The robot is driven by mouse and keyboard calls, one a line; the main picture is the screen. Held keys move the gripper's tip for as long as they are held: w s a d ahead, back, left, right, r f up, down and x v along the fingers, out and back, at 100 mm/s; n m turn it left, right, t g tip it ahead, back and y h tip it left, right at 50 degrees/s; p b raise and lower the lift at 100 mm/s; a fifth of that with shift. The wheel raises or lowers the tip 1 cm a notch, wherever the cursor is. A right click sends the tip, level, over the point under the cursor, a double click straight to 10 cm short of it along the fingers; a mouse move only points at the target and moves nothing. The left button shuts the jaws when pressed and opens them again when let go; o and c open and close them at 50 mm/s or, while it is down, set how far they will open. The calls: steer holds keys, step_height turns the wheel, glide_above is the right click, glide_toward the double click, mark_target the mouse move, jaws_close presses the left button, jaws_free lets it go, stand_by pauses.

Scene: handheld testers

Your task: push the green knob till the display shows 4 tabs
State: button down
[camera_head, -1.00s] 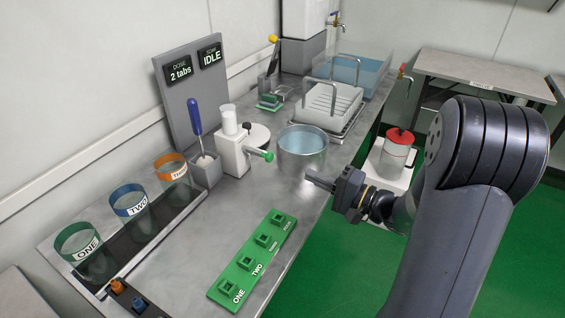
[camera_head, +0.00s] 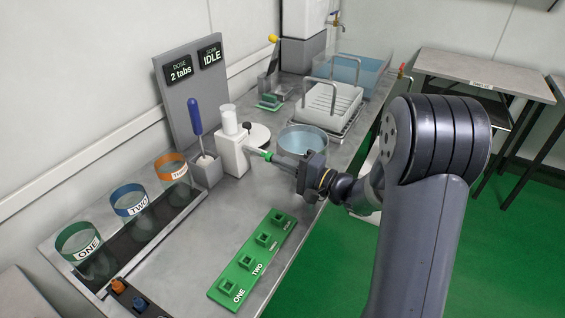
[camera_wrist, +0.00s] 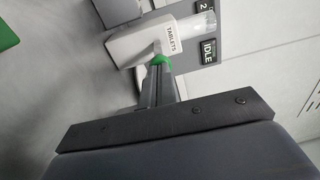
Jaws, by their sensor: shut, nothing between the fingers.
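The white tablet dispenser (camera_head: 232,155) stands on the bench, with a clear tube on top; its "TABLETS" label shows in the wrist view (camera_wrist: 172,38). Its green knob (camera_head: 266,155) points right and shows at my fingertips in the wrist view (camera_wrist: 160,60). My gripper (camera_head: 275,159) is shut and empty, its tips at the knob and apparently touching it; the exact contact is hard to tell. The dose display (camera_head: 180,70) on the grey panel reads "2 tabs".
A glass water bath (camera_head: 302,138) stands just behind my gripper. A green rack (camera_head: 252,260) lies in front. Labelled cups (camera_head: 130,203) stand at left, a blue-handled tool (camera_head: 196,118) beside the dispenser.

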mark_target(262, 153)
steer(key=b+x, duration=0.2)
steer(key=x, duration=0.1)
steer(key=b+x, duration=0.1)
steer(key=b, duration=0.1)
steer(key=shift+w+a+f, duration=0.1)
steer(key=shift+a+f, duration=0.2)
steer(key=shift+a, duration=0.15)
steer(key=shift+w+a+r, duration=0.1)
steer(key=shift+w+a, duration=0.15)
steer(key=shift+a, duration=0.05)
steer(key=shift+w+a+r, duration=0.1)
steer(key=shift+a+r, duration=0.05)
steer(key=shift+r, duration=0.1)
